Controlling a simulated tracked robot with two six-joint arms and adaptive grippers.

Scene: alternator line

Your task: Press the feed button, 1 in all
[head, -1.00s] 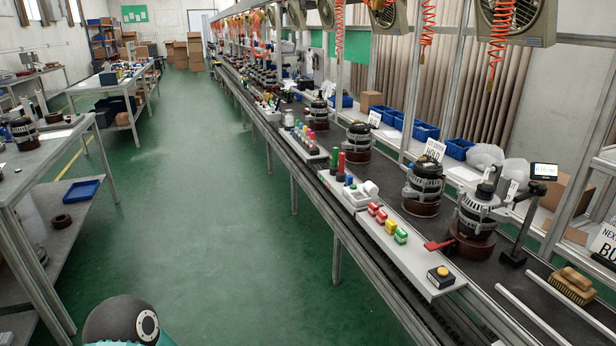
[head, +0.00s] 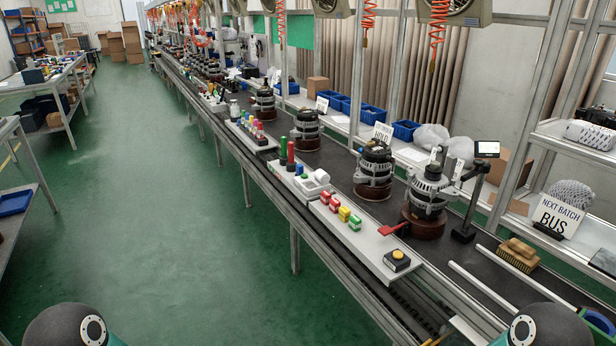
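The feed button (head: 397,256) is a yellow round cap on a small black box. It sits at the near right end of a white tray along the line's front edge. Nothing touches it. Neither gripper shows in the head view. Only dark rounded parts of my two arms show at the bottom left and bottom right edges, well short of the button.
Red, yellow and green blocks (head: 344,213) stand on the white tray (head: 372,244) left of the button. A wooden brush (head: 518,254) and a NEXT BATCH BUS sign (head: 556,216) are at right.

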